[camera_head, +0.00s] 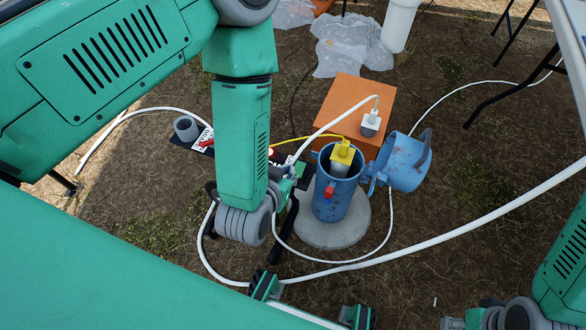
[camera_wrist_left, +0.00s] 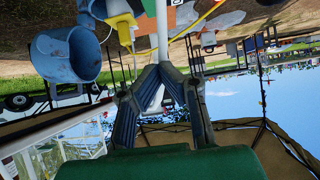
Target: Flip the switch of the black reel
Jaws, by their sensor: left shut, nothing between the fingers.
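My left gripper (camera_head: 294,174) is beside the left side of the blue cylinder, partly hidden by my own wrist. In the left wrist view its two dark fingers (camera_wrist_left: 163,75) meet at their tips, shut and empty. Behind my left forearm are dark parts that may belong to the black reel (camera_head: 284,236). Most of it is hidden, and I cannot make out its switch.
The blue cylinder (camera_head: 332,203) stands on a round concrete base (camera_head: 318,236), with a yellow plug (camera_head: 342,152) in its mouth and its blue lid (camera_head: 404,162) open right. An orange box (camera_head: 352,97) is behind. White hoses cross the ground.

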